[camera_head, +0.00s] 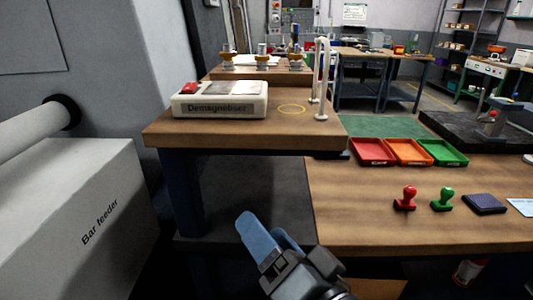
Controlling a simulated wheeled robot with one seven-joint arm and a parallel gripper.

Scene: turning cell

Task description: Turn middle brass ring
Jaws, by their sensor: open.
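Three brass pieces on posts stand in a row on the far end of the raised wooden bench. The middle brass ring (262,61) sits between the left brass ring (228,60) and the right brass ring (295,63). They are small in this view, so their fine shape and turn angle cannot be told. My gripper (268,238) is at the bottom centre, low in front of the bench. It is open and empty, far from the rings and touching nothing.
A white demagnetiser (220,101) and a white upright frame (321,85) stand on the nearer bench top (230,134). Red (372,152), orange (409,152) and green trays (443,152) and two stamps (405,198) are on the right. A bar feeder (85,210) stands left.

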